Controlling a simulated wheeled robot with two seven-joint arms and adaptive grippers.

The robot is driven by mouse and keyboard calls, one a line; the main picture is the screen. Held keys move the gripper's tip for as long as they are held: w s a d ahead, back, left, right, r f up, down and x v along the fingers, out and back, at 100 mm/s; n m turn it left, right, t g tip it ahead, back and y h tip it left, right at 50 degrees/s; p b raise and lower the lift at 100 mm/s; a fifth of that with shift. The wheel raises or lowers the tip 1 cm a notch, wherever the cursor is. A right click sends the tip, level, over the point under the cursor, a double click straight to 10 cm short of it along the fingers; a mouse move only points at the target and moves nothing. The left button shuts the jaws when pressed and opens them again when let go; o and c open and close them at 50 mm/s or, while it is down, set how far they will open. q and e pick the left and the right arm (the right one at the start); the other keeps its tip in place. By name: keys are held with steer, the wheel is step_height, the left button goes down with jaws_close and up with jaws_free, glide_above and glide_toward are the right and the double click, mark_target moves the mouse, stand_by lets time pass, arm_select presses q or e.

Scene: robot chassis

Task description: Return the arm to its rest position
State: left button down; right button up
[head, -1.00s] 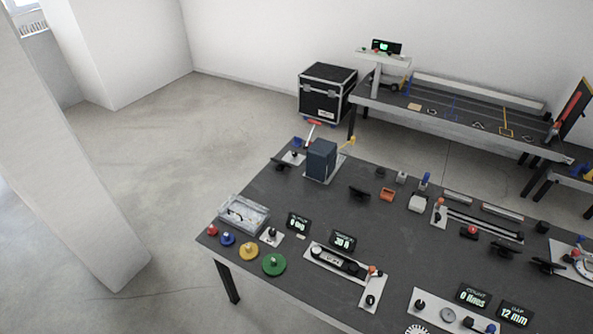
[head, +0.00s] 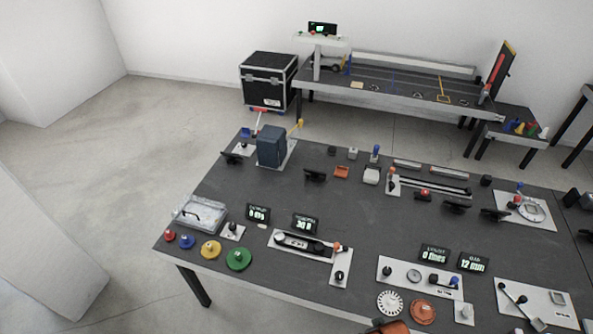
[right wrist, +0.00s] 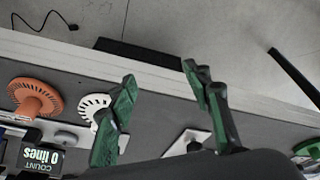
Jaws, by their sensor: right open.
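My right gripper (right wrist: 160,76) shows in the right wrist view with its two green fingers spread wide apart. Nothing is between the fingers. It hangs over the bench (right wrist: 255,130) near its pale edge, with an orange wheel (right wrist: 35,98) and a white toothed disc (right wrist: 97,103) on the left. My left gripper is not in view.
The dark bench (head: 215,273) holds a clear tray (head: 200,213), a blue-grey box (head: 271,146), coloured discs, displays and several fixtures. A black case (head: 268,80) and a second bench (head: 395,90) stand behind. Open floor lies at the left.

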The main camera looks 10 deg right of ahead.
steer(key=s+a+f+g+b, duration=0.1)
steer(key=s+f+b, duration=0.2)
steer(key=f, duration=1.1)
steer(key=s+f+b, duration=0.3)
steer(key=f, duration=1.1)
steer(key=s+f+n+g+b, duration=0.1)
steer(key=s+f+b, duration=0.4)
steer(key=s+f, duration=1.2)
step_height(320, 180, down, 3)
steer(key=shift+s+r+y+b, duration=0.1)
steer(key=shift+s+y+b, duration=0.1)
steer(key=shift+y+b, duration=0.1)
